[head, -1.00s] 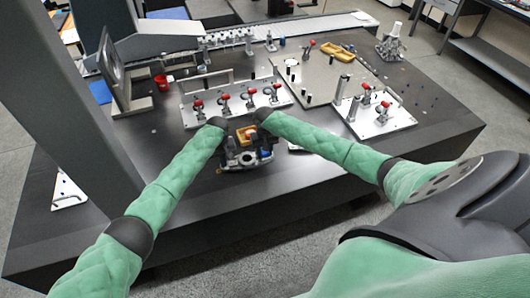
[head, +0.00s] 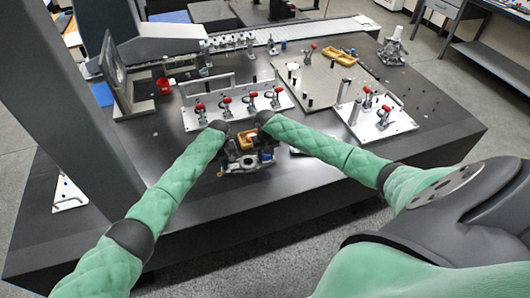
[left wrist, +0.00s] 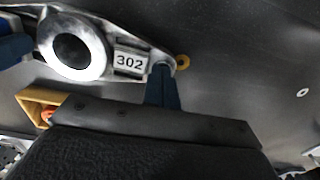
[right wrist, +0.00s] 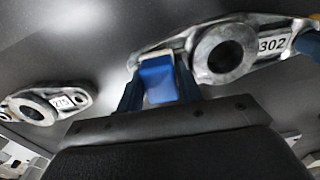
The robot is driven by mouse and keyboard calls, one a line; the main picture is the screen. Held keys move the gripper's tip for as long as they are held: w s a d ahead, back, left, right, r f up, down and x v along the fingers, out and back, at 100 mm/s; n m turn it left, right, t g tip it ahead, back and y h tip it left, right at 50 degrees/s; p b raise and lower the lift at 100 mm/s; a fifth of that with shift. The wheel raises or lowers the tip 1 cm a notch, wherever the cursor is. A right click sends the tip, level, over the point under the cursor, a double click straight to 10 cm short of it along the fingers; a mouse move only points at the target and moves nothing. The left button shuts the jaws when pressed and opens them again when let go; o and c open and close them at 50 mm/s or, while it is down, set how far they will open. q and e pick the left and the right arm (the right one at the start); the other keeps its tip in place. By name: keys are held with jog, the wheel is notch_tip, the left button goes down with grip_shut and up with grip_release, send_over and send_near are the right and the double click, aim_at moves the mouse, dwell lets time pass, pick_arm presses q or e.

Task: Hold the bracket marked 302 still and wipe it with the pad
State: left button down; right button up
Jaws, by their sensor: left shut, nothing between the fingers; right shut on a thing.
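The bracket marked 302 (left wrist: 72,44) is a silver metal piece with a large round bore and a white number label; it also shows in the right wrist view (right wrist: 222,52). My left gripper (left wrist: 163,72) is shut and empty, its fingertips at the bracket's label-side end, seemingly touching it. The right wrist view shows those dark blue fingertips (right wrist: 308,40) there too. My right gripper (right wrist: 158,85) is shut on a blue pad (right wrist: 158,78), held at the bracket's other end, on or just above it; contact is unclear.
Another bracket, its label apparently reading 275 (right wrist: 48,103), lies apart on the dark table (head: 190,225). A yellow tray (head: 246,138) with a red thing is just behind the grippers. A fixture plate with red-knobbed clamps (head: 210,112) stands beyond.

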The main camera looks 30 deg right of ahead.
pick_arm(q)
jog(key=shift+f, duration=0.15)
pick_arm(e)
jog(key=shift+s+f, duration=0.1)
jog(key=shift+s, duration=0.15)
jog(key=shift+w+r, duration=0.1)
jog(key=shift+r, duration=3)
jog(key=shift+r, duration=0.1)
